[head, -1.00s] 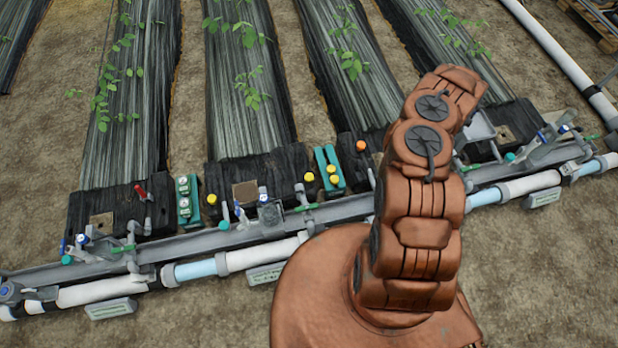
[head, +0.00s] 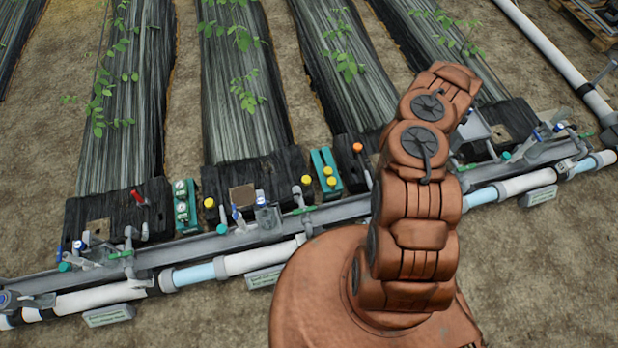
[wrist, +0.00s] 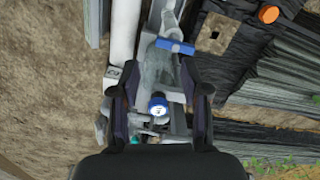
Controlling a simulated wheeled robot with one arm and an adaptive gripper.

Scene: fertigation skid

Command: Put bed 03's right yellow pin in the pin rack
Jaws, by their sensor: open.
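Two yellow pins stand on the black end block of one bed in the head view: a left one (head: 210,203) and a right one (head: 306,179). I cannot read which bed is 03. A teal rack (head: 319,160), just right of that block, holds two more yellow pins (head: 331,181); I take it to be the pin rack. My gripper (wrist: 157,75) is open and empty in the wrist view, over grey pipework with a blue-capped fitting (wrist: 158,107). No yellow pin shows there. My arm hides the gripper in the head view.
An orange knob (head: 357,147) stands right of the teal rack. A teal holder with gauges (head: 187,207) is at left, near a red-handled valve (head: 138,196). Pipes and a grey rail (head: 220,243) run along the front of the beds. Bare soil lies in front.

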